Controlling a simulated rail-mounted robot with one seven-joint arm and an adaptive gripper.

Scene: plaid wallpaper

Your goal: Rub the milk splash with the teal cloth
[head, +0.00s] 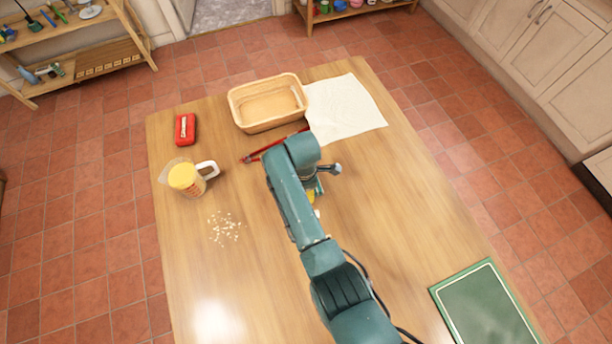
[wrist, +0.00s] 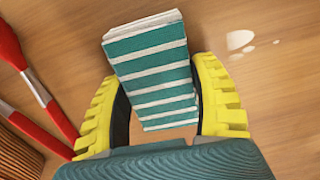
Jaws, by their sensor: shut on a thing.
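The teal cloth (wrist: 152,72) is a folded block with white stripes in the wrist view. My gripper (wrist: 157,78) is shut on it, with one yellow finger on each side. Whether the cloth touches the table or hangs above it, I cannot tell. The milk splash (wrist: 240,40) is a white patch with small drops on the wood, to the right of the cloth and apart from it in the wrist view. In the head view my arm hides most of my gripper (head: 314,194) and cloth, and I cannot make out the splash there.
Red tongs (wrist: 32,85) lie left of my gripper in the wrist view. On the table (head: 400,200) are a wicker basket (head: 240,112), white cloth (head: 345,108), red object (head: 185,129), measuring jug (head: 186,180), crumbs (head: 224,228) and green board (head: 484,308). The right middle is clear.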

